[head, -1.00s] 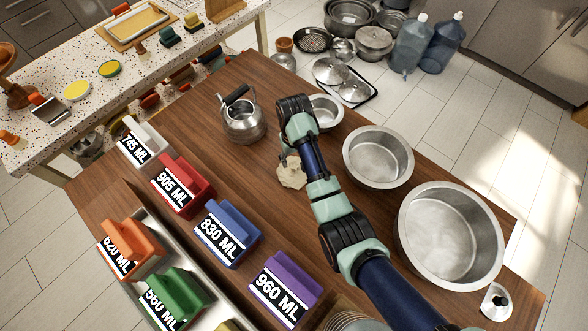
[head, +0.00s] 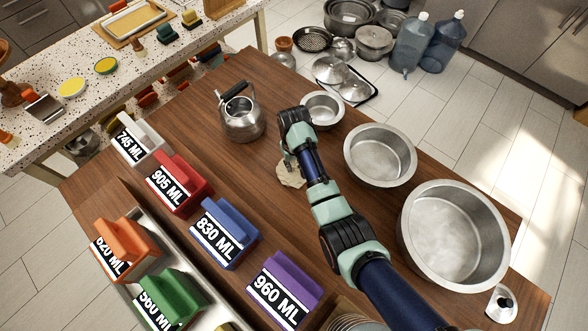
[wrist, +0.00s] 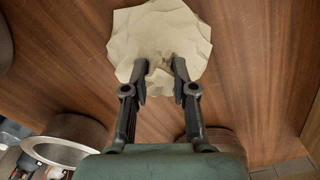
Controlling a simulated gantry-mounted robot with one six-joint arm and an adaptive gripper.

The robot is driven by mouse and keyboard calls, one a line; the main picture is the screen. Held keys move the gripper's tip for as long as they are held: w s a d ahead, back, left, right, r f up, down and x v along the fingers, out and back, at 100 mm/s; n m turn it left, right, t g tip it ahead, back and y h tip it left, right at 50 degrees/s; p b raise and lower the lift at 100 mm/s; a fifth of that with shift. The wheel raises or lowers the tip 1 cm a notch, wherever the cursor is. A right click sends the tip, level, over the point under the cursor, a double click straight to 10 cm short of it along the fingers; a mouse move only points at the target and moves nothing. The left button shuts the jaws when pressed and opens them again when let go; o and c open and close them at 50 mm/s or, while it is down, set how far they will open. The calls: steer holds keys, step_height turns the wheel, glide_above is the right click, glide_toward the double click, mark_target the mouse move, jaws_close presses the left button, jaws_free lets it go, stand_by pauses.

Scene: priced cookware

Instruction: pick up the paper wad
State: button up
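The paper wad (head: 291,176) is a crumpled cream lump on the brown wooden table, left of my forearm in the head view. In the wrist view the paper wad (wrist: 160,35) fills the upper middle. My gripper (wrist: 160,68) has its two dark fingers over the lower part of the wad, with a gap between the tips. A bit of the wad shows in that gap. I cannot tell whether the fingertips touch it. In the head view my gripper (head: 287,162) is beside the wad's upper edge, mostly hidden by my wrist.
A kettle (head: 241,118) stands left of my wrist. A small pan (head: 322,108), a medium pan (head: 380,154) and a large pan (head: 454,236) stand to the right. Colored volume blocks, such as the blue one (head: 226,232), line the left. Bare wood surrounds the wad.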

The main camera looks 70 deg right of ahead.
steer(key=shift+c, duration=0.7)
step_height(320, 180, up, 20)
steer(key=p, duration=1)
steer(key=shift+p, duration=0.4)
